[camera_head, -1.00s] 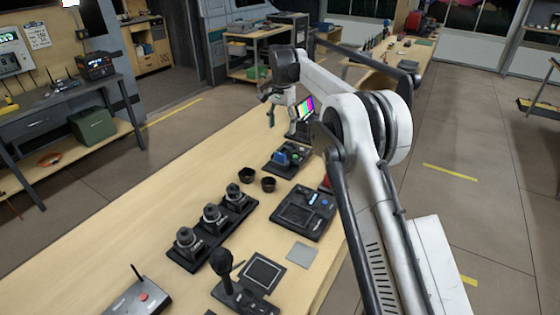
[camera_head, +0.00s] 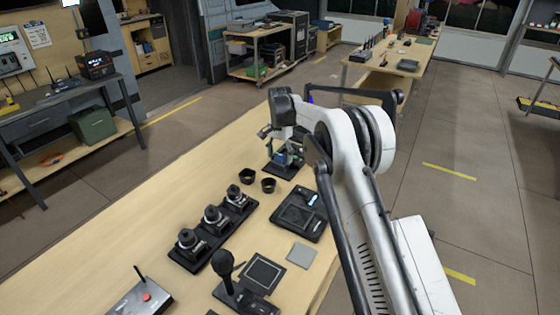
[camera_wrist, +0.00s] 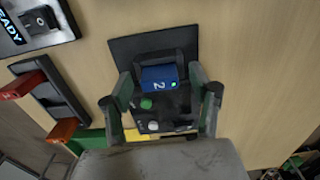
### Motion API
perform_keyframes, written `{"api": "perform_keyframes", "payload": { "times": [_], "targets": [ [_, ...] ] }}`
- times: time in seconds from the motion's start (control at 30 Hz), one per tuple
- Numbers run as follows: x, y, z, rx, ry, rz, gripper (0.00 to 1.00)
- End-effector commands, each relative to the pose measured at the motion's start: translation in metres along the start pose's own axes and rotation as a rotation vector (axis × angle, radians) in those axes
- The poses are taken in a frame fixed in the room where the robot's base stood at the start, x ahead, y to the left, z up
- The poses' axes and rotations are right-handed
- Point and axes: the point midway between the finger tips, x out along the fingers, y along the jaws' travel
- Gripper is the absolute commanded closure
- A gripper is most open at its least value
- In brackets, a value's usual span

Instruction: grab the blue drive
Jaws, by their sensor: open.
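The blue drive (camera_wrist: 158,78) is upright in a black dock (camera_wrist: 126,48) in the wrist view. It shows a white "2" and a small green light. My gripper (camera_wrist: 160,74) is open, with one finger on the left side of the drive and the other on its right. Gaps seem to show between fingers and drive, but I cannot tell the depth. In the head view, my gripper (camera_head: 284,147) is over the dock (camera_head: 284,171) and hides most of the drive.
Two black cups (camera_head: 248,175) and a black rack of round devices (camera_head: 228,223) stand left of the dock in the head view. A dark tray (camera_head: 301,215) lies nearer. In the wrist view, a black holder (camera_wrist: 52,100) with red and orange pieces is at left.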

Motion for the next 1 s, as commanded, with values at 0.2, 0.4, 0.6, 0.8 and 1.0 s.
{"api": "perform_keyframes", "payload": {
  "times": [0.2,0.4,0.6,0.8,1.0],
  "targets": [
    [0.0068,0.0002,-0.0003,0.000,0.000,0.000,0.43],
    [0.0067,0.0003,-0.0003,0.001,0.000,0.000,0.55],
    [0.0066,0.0003,-0.0003,0.001,0.000,0.000,0.81],
    [0.0064,0.0003,-0.0003,0.001,0.000,0.000,0.92],
    [0.0038,0.0003,-0.0003,0.001,0.000,0.000,0.92]
  ]
}}
